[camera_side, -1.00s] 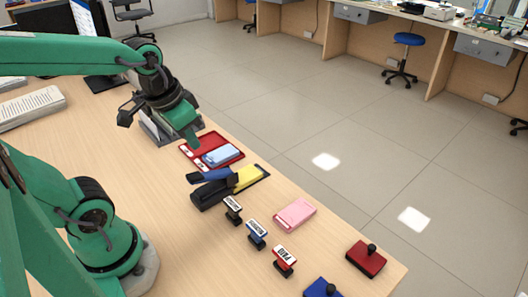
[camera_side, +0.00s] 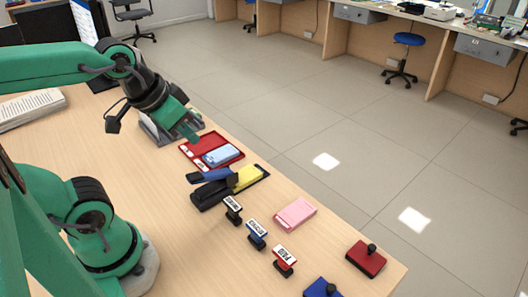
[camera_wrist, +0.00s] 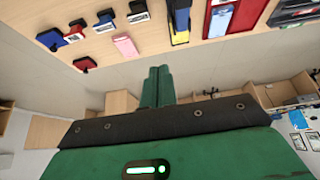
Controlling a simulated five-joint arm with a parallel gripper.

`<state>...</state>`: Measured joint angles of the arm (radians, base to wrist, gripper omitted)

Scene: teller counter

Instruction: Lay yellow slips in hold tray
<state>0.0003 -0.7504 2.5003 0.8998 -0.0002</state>
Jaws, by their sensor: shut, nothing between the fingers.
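Yellow slips (camera_side: 249,177) lie in a shallow black tray (camera_side: 263,168) on the counter, partly hidden by a blue and black stapler. The slips also show at the top of the wrist view (camera_wrist: 181,14). Beside that tray is a red tray (camera_side: 233,160) holding a light blue pad (camera_side: 222,155). I cannot tell which tray is the hold tray. My gripper (camera_side: 190,134) is shut and empty, above the far part of the counter by the red tray. Its green fingers are together in the wrist view (camera_wrist: 165,84).
The stapler (camera_side: 211,188) lies against the black tray. Several stamps (camera_side: 256,234), a pink pad (camera_side: 295,214) and a red ink pad (camera_side: 366,260) stand towards the near end. A grey tray (camera_side: 155,132) sits behind my gripper. The counter's right edge drops to the floor.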

